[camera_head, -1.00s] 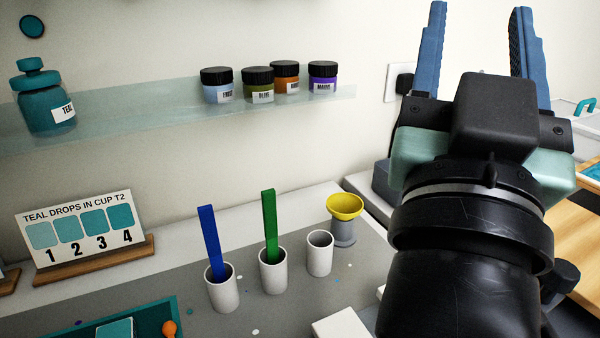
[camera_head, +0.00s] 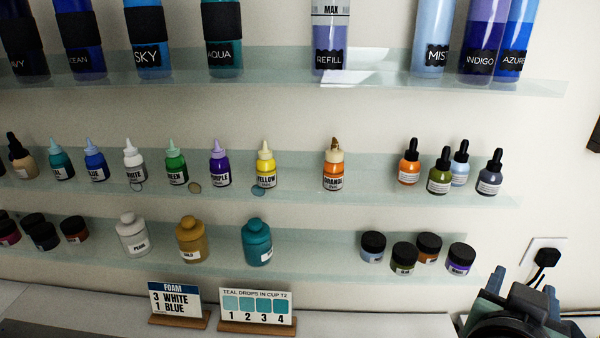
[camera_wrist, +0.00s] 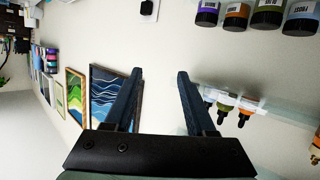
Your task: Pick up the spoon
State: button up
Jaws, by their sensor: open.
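No spoon can be made out in either current view. My gripper (camera_wrist: 160,71) is open and empty in the wrist view, its two blue fingers apart with only pale wall between them. In the head view, part of my gripper (camera_head: 525,287) shows at the bottom right corner, in front of the wall and below the lowest shelf's right end. The worktop's cups and sticks are outside the current head view.
Glass shelves hold tall bottles, dropper bottles (camera_head: 438,172), teal jar (camera_head: 257,243) and small black-lidded jars (camera_head: 429,247). A foam card (camera_head: 175,300) and a teal drops card (camera_head: 256,303) stand below. A wall socket (camera_head: 543,258) is at right. Framed pictures (camera_wrist: 110,97) hang left in the wrist view.

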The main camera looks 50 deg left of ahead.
jog(key=s+a+f+n+g+p, duration=0.5)
jog(key=s+a+f+g, duration=0.5)
jog(key=s+f, duration=0.4)
jog(key=s+a+f+n+g+h+p, duration=0.1)
jog(key=s+a+f+n+g+h, duration=0.2)
jog(key=s+f, duration=0.75)
jog(key=shift+g+y, duration=0.4)
jog(key=shift+g, duration=0.3)
jog(key=f, duration=0.1)
jog(key=s+f, duration=0.1)
jog(key=f, duration=0.1)
jog(key=f+p, duration=0.1)
jog(key=f, duration=0.1)
jog(key=shift+s+d+f, duration=0.15)
jog(key=shift+s+d, duration=0.15)
jog(key=shift+d, duration=0.05)
jog(key=shift+w+d+f+p, duration=0.1)
jog(key=shift+f+p, duration=0.1)
jog(key=shift+f, duration=0.8)
jog(key=shift+w+a+f+p, duration=0.1)
jog(key=shift+f+p, duration=0.05)
jog(key=shift+f, duration=0.8)
jog(key=shift+w+d+f+p, duration=0.1)
jog(key=shift+f+p, duration=0.1)
jog(key=shift+f, duration=0.8)
jog(key=shift+f, duration=0.1)
grip_shut()
